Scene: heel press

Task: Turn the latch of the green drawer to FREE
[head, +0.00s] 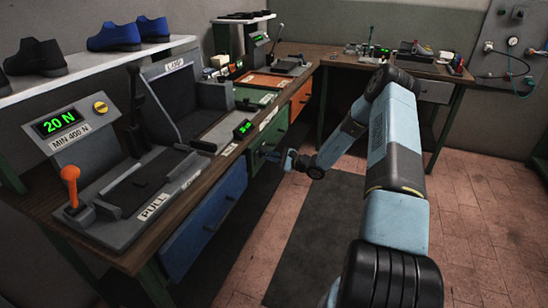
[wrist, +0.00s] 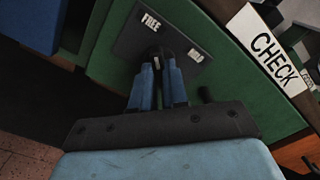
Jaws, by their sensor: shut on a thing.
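The green drawer (head: 268,139) is in the bench front, right of the blue drawer, in the head view. Its green front (wrist: 224,92) fills much of the wrist view. A dark latch plate (wrist: 124,42) on it carries the word FREE at upper left and a second label, hard to read, at right. The dark latch (wrist: 156,51) sits on the plate between the two labels. My gripper (head: 273,156) is at the drawer front. In the wrist view its blue fingers (wrist: 160,72) are shut on the latch and hide part of it, so its exact angle is unclear.
A blue drawer (head: 208,219) is left of the green one, and an orange drawer (head: 301,100) is beyond it. A white CHECK label (wrist: 262,46) is on the bench edge. A press with an orange-knobbed lever (head: 70,184) stands on the bench. The floor mat (head: 318,240) is clear.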

